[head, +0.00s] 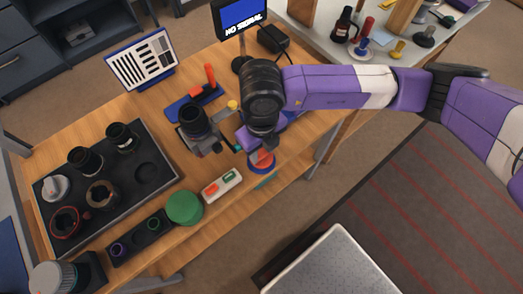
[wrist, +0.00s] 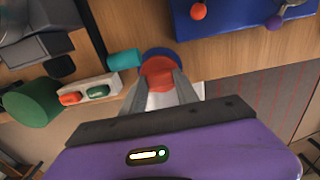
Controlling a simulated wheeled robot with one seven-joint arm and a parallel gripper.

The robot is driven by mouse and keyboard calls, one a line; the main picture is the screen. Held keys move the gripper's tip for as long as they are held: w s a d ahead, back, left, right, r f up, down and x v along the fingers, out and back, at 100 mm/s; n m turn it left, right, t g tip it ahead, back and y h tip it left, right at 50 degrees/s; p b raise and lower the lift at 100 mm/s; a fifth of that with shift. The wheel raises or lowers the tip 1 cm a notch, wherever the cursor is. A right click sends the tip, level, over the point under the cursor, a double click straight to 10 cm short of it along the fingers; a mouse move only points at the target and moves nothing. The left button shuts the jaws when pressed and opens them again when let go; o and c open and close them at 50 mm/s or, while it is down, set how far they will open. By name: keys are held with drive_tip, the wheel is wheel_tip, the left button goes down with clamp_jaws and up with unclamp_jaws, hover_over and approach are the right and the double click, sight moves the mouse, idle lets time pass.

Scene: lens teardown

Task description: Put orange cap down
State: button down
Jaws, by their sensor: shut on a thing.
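The orange cap (head: 262,157) is at the front edge of the wooden table, below the large black lens-like part of my arm in the head view. My gripper (head: 262,147) points down at it, partly hidden by my wrist. In the wrist view, the two grey fingers of my gripper (wrist: 160,84) are closed on the orange cap (wrist: 157,72). A blue round piece (wrist: 163,53) shows around the cap's far side. I cannot tell whether the cap rests on it or is held just above.
A white box with red and green buttons (head: 221,185) and a green cylinder (head: 185,208) stand to the left. A teal cylinder (wrist: 124,59) lies close to the cap. A black tray (head: 153,198) holds several lens parts. The table edge is near.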

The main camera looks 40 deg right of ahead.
sight(261, 153)
drive_tip(key=shift+f, duration=0.85)
drive_tip(key=shift+f, duration=0.2)
drive_tip(key=c, duration=0.9)
unclamp_jaws()
drive_tip(key=shift+r, duration=0.1)
wheel_tip(261, 153, up, 12)
drive_tip(key=shift+r+b, duration=0.15)
drive_tip(key=shift+b, duration=0.2)
